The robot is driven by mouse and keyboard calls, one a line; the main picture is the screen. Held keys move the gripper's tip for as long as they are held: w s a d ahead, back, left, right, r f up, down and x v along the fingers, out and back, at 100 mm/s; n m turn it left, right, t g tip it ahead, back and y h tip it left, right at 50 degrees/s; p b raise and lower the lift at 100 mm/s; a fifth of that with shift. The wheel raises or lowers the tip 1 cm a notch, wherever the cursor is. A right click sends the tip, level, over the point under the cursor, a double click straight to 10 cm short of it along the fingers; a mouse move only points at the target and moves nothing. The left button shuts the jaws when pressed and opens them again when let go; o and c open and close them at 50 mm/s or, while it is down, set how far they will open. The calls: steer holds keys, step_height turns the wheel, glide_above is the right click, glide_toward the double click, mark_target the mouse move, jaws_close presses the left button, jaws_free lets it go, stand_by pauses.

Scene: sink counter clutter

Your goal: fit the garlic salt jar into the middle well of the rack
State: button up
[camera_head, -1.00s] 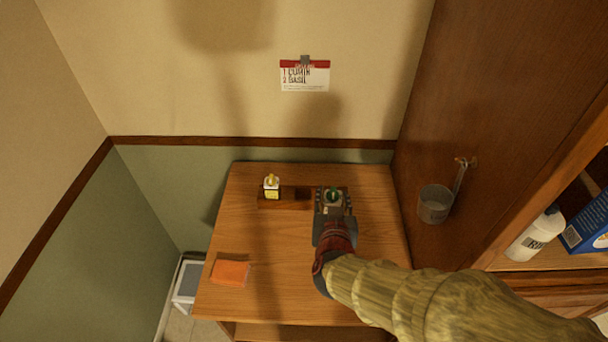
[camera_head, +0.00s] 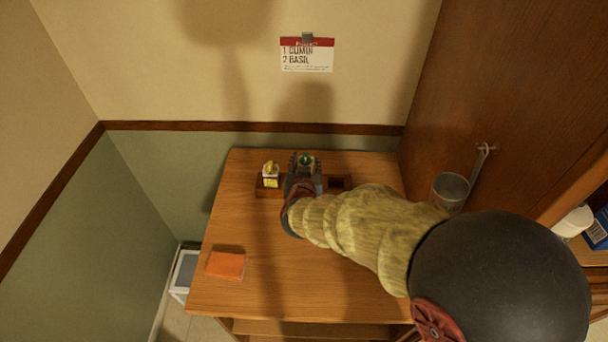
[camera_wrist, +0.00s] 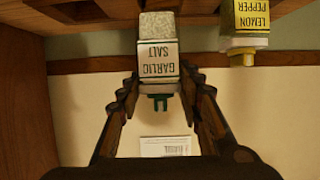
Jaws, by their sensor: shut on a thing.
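The garlic salt jar, with a green cap (camera_head: 305,159), is between the fingers of my gripper (camera_head: 304,167). In the wrist view the white-labelled jar (camera_wrist: 158,62) appears upside down, gripped between both fingers (camera_wrist: 160,82). The wooden rack (camera_head: 349,184) stands at the back of the wooden table. The jar is over the rack's middle. My gripper hides the middle well, so I cannot tell whether the jar's base is above it or inside it. The right well (camera_head: 337,183) looks empty.
A yellow-capped lemon pepper jar (camera_head: 270,175) stands in the rack's left well, close to my gripper; it also shows in the wrist view (camera_wrist: 249,22). An orange sponge-like block (camera_head: 226,265) lies at the table's front left. A metal cup (camera_head: 451,190) hangs on the cabinet side at right.

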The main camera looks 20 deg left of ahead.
steer(key=shift+w+a+f, duration=0.2)
steer(key=shift+w+f, duration=0.1)
steer(key=shift+f, duration=0.05)
steer(key=shift+f+b, duration=1)
steer(key=shift+f, duration=1.4)
jaws_close()
steer(key=o, duration=0.8)
jaws_free()
steer(key=shift+f, duration=0.1)
steer(key=shift+o, duration=0.8)
steer(key=shift+w+a, duration=0.1)
steer(key=shift+w, duration=0.05)
steer(key=shift+o, duration=1.4)
steer(key=shift+w+r, duration=0.1)
steer(key=shift+r, duration=0.3)
steer(key=shift+r, duration=0.15)
